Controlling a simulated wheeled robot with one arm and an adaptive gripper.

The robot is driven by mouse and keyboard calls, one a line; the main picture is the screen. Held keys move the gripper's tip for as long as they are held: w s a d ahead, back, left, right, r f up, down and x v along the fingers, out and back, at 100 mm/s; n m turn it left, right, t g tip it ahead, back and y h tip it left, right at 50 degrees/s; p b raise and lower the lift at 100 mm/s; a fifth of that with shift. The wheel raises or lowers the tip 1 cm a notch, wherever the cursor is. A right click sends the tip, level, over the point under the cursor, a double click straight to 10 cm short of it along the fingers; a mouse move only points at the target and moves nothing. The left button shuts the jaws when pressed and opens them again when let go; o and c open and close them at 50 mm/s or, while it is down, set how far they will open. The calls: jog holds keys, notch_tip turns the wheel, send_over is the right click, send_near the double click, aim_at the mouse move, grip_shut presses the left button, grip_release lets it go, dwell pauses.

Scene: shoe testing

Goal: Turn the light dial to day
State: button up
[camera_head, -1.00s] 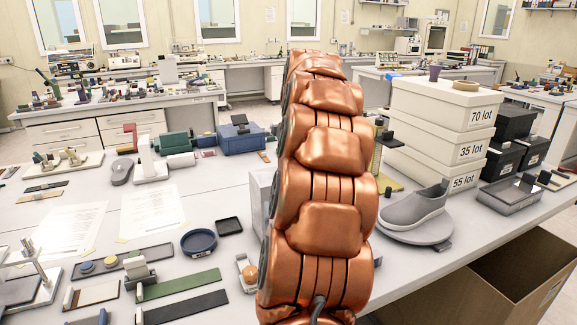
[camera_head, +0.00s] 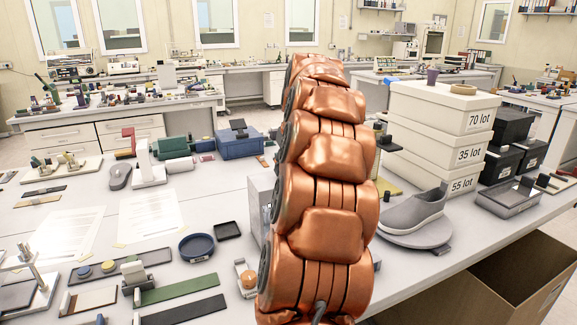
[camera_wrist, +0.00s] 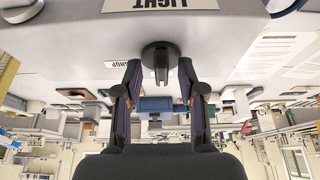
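The light dial (camera_wrist: 161,57) is a round black knob with a raised bar, in the wrist view at upper middle. It is on a pale grey surface beside a white plate marked LIGHT (camera_wrist: 160,4), which appears upside down. My gripper (camera_wrist: 160,70) is open, its two dark fingers apart on either side of the dial. I cannot tell whether either finger touches it. In the head view a grey box (camera_head: 261,200) stands partly behind my copper-coloured arm. The dial and gripper are hidden there.
A grey shoe (camera_head: 415,212) stands on a round plate right of my arm. Stacked white lot boxes (camera_head: 440,120) stand behind it. A blue dish (camera_head: 197,247), papers (camera_head: 150,216) and strips lie to the left. An open carton (camera_head: 520,285) is below the table edge.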

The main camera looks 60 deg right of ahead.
jog(key=shift+a+r, duration=0.1)
jog(key=shift+r, duration=0.35)
jog(key=v, duration=1.1)
jog(key=shift+s, duration=0.2)
